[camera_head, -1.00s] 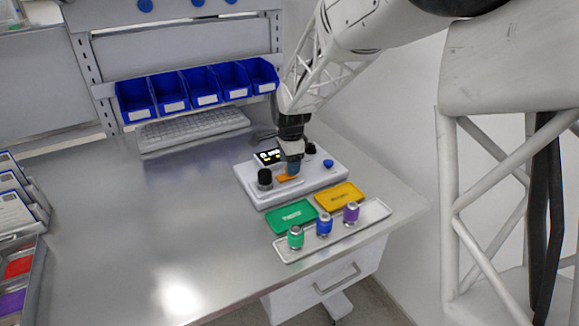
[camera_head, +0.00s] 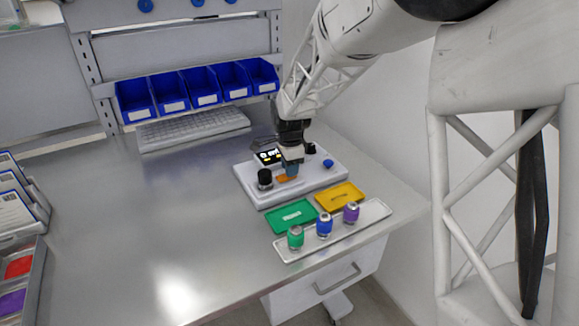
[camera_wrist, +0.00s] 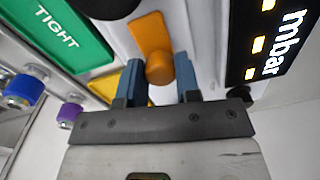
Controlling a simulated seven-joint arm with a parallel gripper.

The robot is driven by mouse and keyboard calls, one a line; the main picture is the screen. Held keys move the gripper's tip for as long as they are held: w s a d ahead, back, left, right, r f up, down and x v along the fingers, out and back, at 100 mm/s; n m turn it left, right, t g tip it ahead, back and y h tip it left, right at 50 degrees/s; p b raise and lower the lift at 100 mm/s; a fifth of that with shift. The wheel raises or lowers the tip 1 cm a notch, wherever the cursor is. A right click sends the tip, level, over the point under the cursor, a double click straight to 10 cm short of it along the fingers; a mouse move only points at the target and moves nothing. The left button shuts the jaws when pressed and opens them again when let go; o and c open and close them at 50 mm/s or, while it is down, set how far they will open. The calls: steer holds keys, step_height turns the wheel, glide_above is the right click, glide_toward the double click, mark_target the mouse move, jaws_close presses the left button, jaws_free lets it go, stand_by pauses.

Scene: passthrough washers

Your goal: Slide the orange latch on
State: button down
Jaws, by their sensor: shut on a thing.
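The orange latch (camera_head: 282,178) lies on top of the light grey device (camera_head: 325,178), near its middle. In the wrist view the latch (camera_wrist: 149,34) is a flat orange bar with a round orange knob (camera_wrist: 160,69) at its near end. My gripper (camera_head: 290,173) points down at the latch. In the wrist view its blue fingers (camera_wrist: 159,78) stand on both sides of the knob, shut on it. In the head view the gripper hides part of the latch.
A black knob (camera_head: 265,178), a blue knob (camera_head: 328,163) and a lit display (camera_head: 269,156) are on the device.

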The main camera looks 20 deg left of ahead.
mark_target(282, 178)
steer(key=shift+s+a, duration=1)
steer(key=shift+a, duration=0.05)
steer(key=c, duration=0.8)
jaws_free()
steer(key=shift+r, duration=0.15)
step_height(282, 178, up, 8)
steer(key=shift+s+f, duration=0.15)
steer(key=shift+f, duration=0.05)
steer(key=shift+d, duration=0.1)
